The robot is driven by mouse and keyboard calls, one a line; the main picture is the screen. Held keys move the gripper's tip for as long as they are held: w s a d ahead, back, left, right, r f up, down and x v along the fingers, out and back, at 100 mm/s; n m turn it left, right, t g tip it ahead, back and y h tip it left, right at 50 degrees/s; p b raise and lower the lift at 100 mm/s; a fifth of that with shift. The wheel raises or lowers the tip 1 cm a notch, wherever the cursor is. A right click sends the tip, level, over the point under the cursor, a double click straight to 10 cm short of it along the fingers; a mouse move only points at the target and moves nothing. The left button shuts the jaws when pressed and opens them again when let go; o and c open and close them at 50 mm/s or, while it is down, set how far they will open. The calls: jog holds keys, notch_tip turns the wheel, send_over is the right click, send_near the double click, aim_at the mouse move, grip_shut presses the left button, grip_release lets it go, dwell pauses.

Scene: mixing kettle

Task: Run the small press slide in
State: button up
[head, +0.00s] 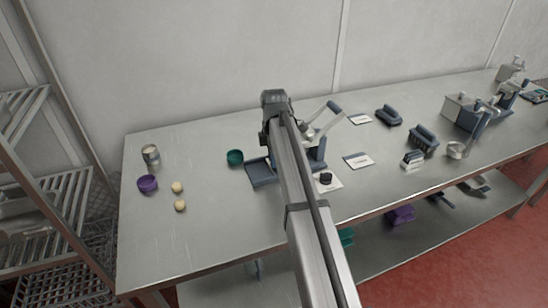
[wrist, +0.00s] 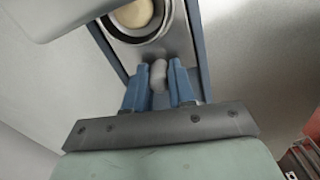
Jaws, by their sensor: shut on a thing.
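The small press (head: 318,150) stands mid-table, with a blue-grey base and a raised lever, partly hidden by my arm. A flat blue-grey tray-like part (head: 262,174) reaches out to its left. In the wrist view the metal slide (wrist: 178,41) lies between two blue rails. A round cup (wrist: 166,33) with a pale dough ball (wrist: 132,12) in it sits on the slide. My gripper (wrist: 159,78) has its two blue fingers shut on the slide's grey knob (wrist: 158,74) at the near end. In the head view my arm hides the gripper.
A teal cup (head: 235,158) stands left of the press. Further left are a purple bowl (head: 147,184), a metal tin (head: 151,155) and two dough balls (head: 177,187). A small dark round thing (head: 326,178) lies on a white card to the right. A larger machine (head: 462,111) stands far right.

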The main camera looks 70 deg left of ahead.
grip_shut()
jog(key=shift+w, duration=1.7)
jog(key=o, duration=0.7)
grip_release()
jog(key=shift+c, duration=0.2)
jog(key=shift+r, duration=0.1)
